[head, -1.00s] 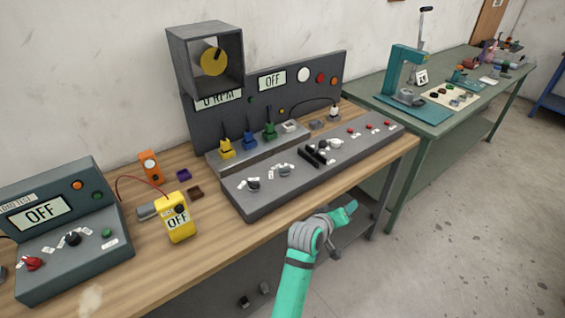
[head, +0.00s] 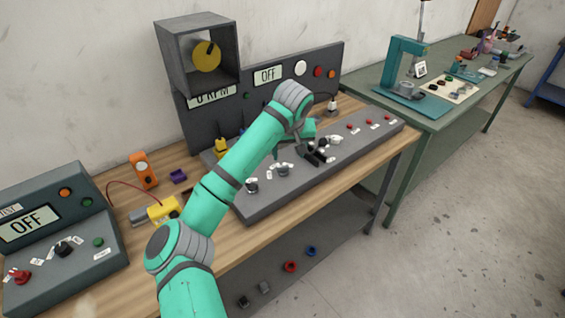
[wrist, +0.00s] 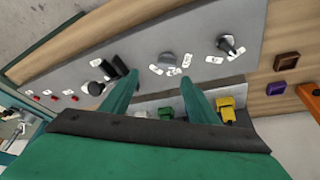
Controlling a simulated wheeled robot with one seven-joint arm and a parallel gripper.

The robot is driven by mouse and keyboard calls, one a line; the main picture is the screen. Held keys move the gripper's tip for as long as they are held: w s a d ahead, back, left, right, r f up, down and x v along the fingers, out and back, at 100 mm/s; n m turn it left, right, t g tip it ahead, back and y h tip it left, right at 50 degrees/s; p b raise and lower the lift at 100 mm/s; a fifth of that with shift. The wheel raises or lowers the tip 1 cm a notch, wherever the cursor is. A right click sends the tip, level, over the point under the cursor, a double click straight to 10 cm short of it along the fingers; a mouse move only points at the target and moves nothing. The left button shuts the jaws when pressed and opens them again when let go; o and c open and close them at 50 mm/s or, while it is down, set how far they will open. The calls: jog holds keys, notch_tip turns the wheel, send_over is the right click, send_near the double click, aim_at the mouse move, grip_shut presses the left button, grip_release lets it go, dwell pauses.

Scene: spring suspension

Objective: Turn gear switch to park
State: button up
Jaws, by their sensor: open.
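The grey control panel (head: 300,190) lies along the bench front with several small labelled controls. A dark knob (head: 252,187) with white labels sits at its left end and also shows in the wrist view (wrist: 228,45). A grey knob (head: 284,170) with labels around it is next to it; it also shows in the wrist view (wrist: 167,58). The labels are too small to read, so I cannot tell which is the gear switch. My gripper (wrist: 160,78) is open and empty above the panel, its fingertips apart from the knobs, with the grey knob seen between them.
Black levers (head: 318,156) stand up from the panel near my gripper. Red buttons (head: 369,122) lie to the right. A yellow meter (head: 162,210) is partly behind my arm. A dark upright board with displays (head: 268,75) stands behind the panel. The floor at right is clear.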

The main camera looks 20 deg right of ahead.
aim_at(283, 166)
jog(key=x, duration=0.3)
jog(key=a+x, duration=0.1)
jog(key=x, duration=0.6)
jog(key=shift+w+a, duration=0.25)
jog(key=shift+w, duration=0.15)
jog(key=c, duration=1)
